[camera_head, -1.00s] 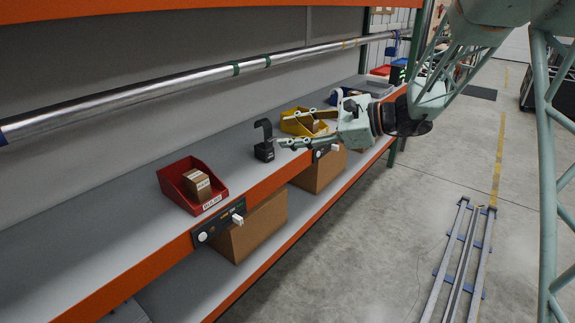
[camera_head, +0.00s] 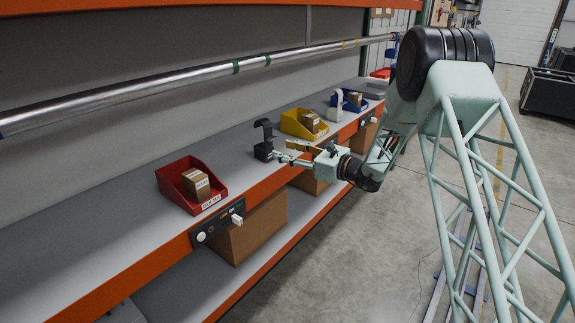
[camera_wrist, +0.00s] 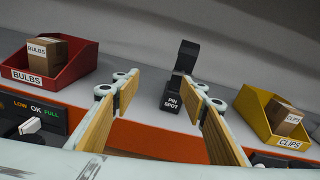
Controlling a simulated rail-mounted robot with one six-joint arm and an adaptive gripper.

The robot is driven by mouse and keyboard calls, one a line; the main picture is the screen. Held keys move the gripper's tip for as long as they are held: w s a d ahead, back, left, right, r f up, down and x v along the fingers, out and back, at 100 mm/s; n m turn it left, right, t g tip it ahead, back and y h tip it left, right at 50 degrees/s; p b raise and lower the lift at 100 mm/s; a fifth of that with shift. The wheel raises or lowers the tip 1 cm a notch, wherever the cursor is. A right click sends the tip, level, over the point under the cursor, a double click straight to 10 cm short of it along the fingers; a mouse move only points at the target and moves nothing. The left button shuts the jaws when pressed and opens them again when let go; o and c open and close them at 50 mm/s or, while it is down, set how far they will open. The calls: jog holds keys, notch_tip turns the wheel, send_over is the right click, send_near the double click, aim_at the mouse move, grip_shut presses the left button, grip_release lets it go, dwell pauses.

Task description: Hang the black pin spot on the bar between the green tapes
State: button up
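The black pin spot (camera_head: 263,150) stands upright on the grey shelf, with a hook-like upper part. In the wrist view the pin spot (camera_wrist: 173,96) shows its "PIN SPOT" label and lies between and beyond my fingertips. My gripper (camera_head: 282,152) is low over the shelf's front edge, just right of the pin spot. In the wrist view my gripper (camera_wrist: 161,92) is open and empty, its fingers well apart. The silver bar (camera_head: 150,88) runs above the shelf along the back. It carries two green tapes, a left one (camera_head: 235,67) and a right one (camera_head: 267,60).
A red BULBS bin (camera_head: 176,199) stands left of the pin spot, a yellow CLIPS bin (camera_head: 291,127) to its right. Beyond are a white item (camera_head: 336,99) and a blue bin (camera_head: 361,105). The orange shelf edge (camera_head: 262,188) runs along the front. An orange beam (camera_head: 150,8) crosses above.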

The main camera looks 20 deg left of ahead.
aim_at(270, 155)
jog(key=w+a+f+m+t, duration=0.1)
jog(key=w+f, duration=0.3)
jog(key=f, duration=0.4)
jog(key=shift+w+m+t+b, duration=0.3)
jog(key=shift+w+m+t, duration=0.15)
jog(key=shift+m, duration=0.45)
jog(key=shift+a, duration=0.15)
jog(key=shift+p+x, duration=0.45)
jog(key=shift+x, duration=2.95)
jog(key=shift+b+x, duration=0.55)
jog(key=shift+x, duration=0.55)
jog(key=shift+b+x, duration=0.55)
jog(key=shift+x, duration=1.25)
jog(key=c, duration=0.8)
jog(key=shift+o, duration=0.2)
jog(key=shift+r, duration=0.1)
